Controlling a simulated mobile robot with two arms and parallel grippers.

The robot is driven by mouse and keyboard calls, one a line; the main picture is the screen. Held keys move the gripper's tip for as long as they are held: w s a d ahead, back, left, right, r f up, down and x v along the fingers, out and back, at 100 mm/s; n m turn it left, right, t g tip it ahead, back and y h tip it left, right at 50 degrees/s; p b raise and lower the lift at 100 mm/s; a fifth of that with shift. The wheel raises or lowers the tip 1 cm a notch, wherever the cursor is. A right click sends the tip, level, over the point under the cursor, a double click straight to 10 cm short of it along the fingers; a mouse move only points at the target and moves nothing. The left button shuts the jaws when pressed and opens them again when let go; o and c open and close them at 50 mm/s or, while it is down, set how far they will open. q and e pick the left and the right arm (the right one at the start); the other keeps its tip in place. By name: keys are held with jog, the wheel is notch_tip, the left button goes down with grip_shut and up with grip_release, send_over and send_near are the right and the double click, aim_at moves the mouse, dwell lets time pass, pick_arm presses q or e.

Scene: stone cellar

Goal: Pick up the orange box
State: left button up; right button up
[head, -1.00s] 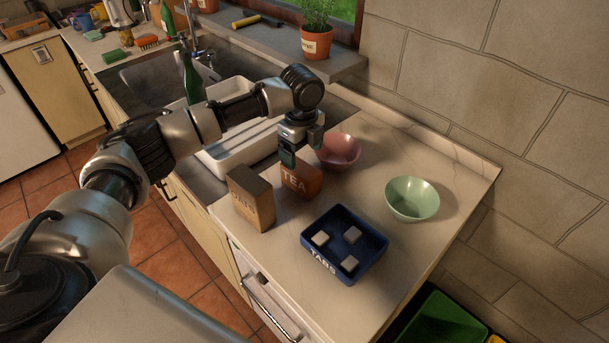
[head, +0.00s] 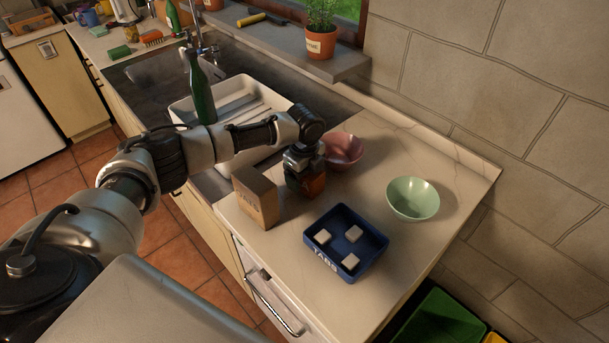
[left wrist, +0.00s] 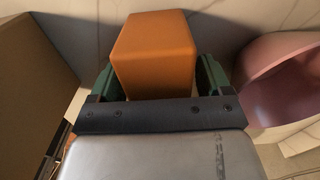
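The orange box (head: 317,186) stands on the counter in the head view, mostly hidden by my left gripper (head: 304,179). In the left wrist view the orange box (left wrist: 155,55) fills most of the space between the green fingers of my left gripper (left wrist: 160,80). One finger is on each side of it. The fingers look spread wide, and firm contact with the box is not visible. My right gripper is in neither view.
A brown box (head: 256,197) stands close on the left, and a pink bowl (head: 345,150) close behind on the right. A blue tray (head: 374,257) with pale blocks is in front. A green bowl (head: 413,198) stands farther right. A white basin (head: 185,112) with a green bottle (head: 201,95) is behind.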

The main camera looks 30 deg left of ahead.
pick_arm(q)
jog(key=c, duration=0.8)
jog(key=shift+r, duration=0.1)
jog(key=shift+c, duration=0.2)
